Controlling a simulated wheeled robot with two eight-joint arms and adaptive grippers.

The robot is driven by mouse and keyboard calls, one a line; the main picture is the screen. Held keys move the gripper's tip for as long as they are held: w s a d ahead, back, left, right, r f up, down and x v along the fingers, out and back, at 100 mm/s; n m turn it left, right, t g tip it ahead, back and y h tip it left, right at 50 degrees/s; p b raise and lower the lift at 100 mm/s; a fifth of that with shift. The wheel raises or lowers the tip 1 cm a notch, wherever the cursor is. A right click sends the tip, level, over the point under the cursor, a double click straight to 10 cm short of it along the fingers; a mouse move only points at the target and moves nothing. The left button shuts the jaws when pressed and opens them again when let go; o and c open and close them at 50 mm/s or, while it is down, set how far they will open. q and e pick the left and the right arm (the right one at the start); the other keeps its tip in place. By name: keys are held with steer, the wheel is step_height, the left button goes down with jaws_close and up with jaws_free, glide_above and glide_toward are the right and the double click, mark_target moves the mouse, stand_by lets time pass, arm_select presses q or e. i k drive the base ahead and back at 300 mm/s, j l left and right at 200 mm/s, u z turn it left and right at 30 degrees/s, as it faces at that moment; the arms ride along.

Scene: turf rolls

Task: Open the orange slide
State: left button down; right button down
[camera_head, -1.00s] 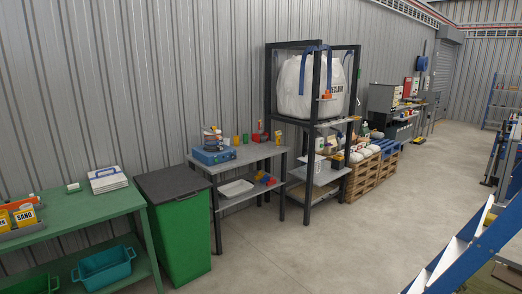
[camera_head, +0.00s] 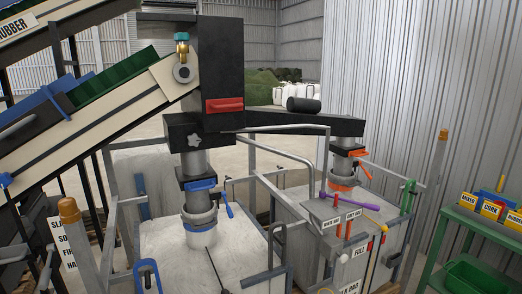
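The orange slide (camera_head: 357,153) is on the right outlet pipe, under the right end of a black horizontal duct (camera_head: 305,122). Its orange handle (camera_head: 366,170) hangs down on the right side. An orange ring (camera_head: 342,185) sits lower on the same pipe. I cannot tell whether the slide is open or shut. A similar blue slide (camera_head: 202,185) with a blue handle (camera_head: 229,208) is on the left outlet pipe. Neither of my grippers is in view.
Pale bags in metal frames stand below the left outlet (camera_head: 180,245) and right outlet. A grey shelf (camera_head: 340,212) with labels and small tools is before the right one. A sloping conveyor (camera_head: 110,105) is at left, a green bench (camera_head: 475,235) at right.

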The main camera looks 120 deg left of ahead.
mark_target(357, 153)
steer(key=u, duration=3.3)
steer(key=i+l+z, duration=0.35)
steer(key=i, duration=0.4)
steer(key=i+z, duration=0.3)
steer(key=i, duration=0.4)
